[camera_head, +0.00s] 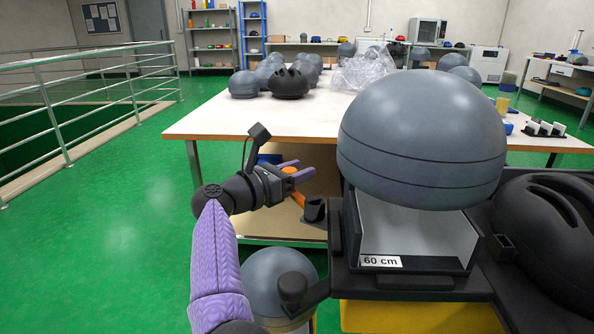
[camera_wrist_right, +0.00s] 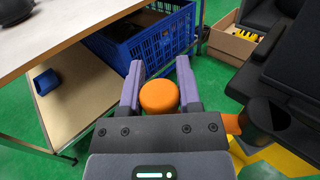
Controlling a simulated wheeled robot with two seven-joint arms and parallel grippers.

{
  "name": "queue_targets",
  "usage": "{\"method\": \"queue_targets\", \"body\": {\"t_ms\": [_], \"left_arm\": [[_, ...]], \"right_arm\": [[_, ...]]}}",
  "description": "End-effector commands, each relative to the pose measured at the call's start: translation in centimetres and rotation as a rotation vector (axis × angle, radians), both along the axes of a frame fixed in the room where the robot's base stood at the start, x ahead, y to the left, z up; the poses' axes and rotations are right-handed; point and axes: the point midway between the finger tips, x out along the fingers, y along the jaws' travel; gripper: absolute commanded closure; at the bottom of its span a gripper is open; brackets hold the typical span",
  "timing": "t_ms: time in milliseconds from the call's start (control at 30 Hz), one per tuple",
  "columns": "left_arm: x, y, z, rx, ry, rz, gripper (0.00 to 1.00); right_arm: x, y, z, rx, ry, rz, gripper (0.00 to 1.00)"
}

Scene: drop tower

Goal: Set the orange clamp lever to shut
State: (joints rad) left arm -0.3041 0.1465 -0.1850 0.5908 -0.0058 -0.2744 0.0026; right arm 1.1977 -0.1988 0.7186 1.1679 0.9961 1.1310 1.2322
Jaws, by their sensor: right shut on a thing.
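The orange clamp lever (camera_head: 298,198) runs up and to the left from its black pivot mount (camera_head: 315,209) at the left side of the drop tower's black carriage. Its round orange knob (camera_wrist_right: 159,96) sits between the lavender fingers in the right wrist view. My right gripper (camera_head: 304,169) is shut on this knob, with a finger on each side. Most of the lever's shaft is hidden behind the gripper in the wrist view; a short orange piece shows beside the pivot. My left gripper is not in view.
A large grey dome (camera_head: 420,130) sits above the carriage, right of my gripper, by a "60 cm" label (camera_head: 381,261). A black helmet (camera_head: 550,235) is at the right. A white table (camera_head: 215,120) stands behind. A blue crate (camera_wrist_right: 180,35) lies beyond the fingers.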

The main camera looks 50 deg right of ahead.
Motion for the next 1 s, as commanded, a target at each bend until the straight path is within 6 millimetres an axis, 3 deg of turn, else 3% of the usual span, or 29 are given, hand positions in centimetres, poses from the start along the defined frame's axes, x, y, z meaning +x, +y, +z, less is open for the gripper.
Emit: {"method": "queue_targets", "body": {"t_ms": [500, 1000], "left_arm": [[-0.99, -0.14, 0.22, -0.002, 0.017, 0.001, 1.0], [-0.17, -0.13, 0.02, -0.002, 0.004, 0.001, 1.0]], "right_arm": [[0.01, 0.02, -0.03, 0.0, 0.001, 0.0, 1.0], [0.01, 0.02, -0.04, 0.0, 0.001, 0.0, 1.0]]}}
